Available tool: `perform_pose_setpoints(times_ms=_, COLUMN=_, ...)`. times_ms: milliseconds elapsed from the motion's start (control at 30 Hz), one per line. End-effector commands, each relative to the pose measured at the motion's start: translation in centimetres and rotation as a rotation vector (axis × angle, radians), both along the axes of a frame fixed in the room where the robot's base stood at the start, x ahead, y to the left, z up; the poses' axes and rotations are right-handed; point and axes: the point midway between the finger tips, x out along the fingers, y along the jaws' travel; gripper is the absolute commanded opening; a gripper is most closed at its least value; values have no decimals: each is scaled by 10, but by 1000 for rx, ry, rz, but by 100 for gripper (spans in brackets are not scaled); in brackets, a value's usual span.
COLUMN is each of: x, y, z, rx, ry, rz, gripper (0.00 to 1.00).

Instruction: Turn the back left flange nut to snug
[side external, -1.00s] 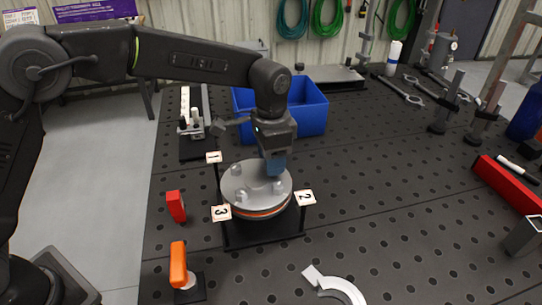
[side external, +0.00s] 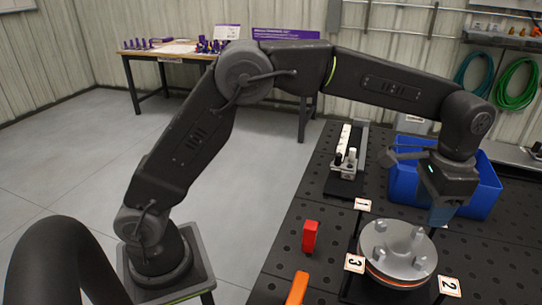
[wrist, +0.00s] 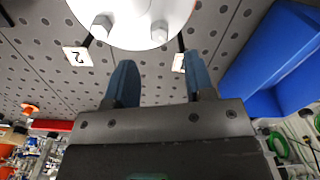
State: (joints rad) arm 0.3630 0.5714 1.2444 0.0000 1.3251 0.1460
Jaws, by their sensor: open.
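The round grey flange (side external: 397,267) sits on a dark stand, with an orange-red band under its top plate. Several nuts stand on its top; the one at the back left in the side view is a small grey stud-like nut (side external: 380,228). My gripper (side external: 438,220) is above and just beyond the flange's back right edge, fingers pointing down. In the wrist view my gripper (wrist: 160,78) is open and empty, its blue fingers apart. Two nuts, one left (wrist: 102,27) and one right (wrist: 159,32), show on the flange there, ahead of the fingertips and apart from them.
Number cards 1 (side external: 363,204), 2 (side external: 449,286) and 3 (side external: 355,263) stand around the flange. A blue bin (side external: 403,183) is close behind my gripper. A red block (side external: 310,236), an orange handle (side external: 297,288) and a rack (side external: 345,172) are to the left.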

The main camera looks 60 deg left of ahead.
Motion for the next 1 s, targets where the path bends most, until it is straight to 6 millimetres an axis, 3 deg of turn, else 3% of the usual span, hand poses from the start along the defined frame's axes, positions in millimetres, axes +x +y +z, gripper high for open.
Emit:
perform_pose_setpoints(times_ms=200, x=1, y=0, z=41, rx=-1, ry=-3, rz=-1, gripper=49)
perform_pose_setpoints(times_ms=500, x=0, y=0, z=83, rx=-1, ry=-3, rz=-2, gripper=49)
perform_pose_setpoints(times_ms=767, x=-4, y=2, z=46, rx=1, ry=4, rz=-1, gripper=49)
perform_pose_setpoints(times_ms=1000, x=-4, y=2, z=1, rx=2, ry=6, rz=-1, gripper=49)
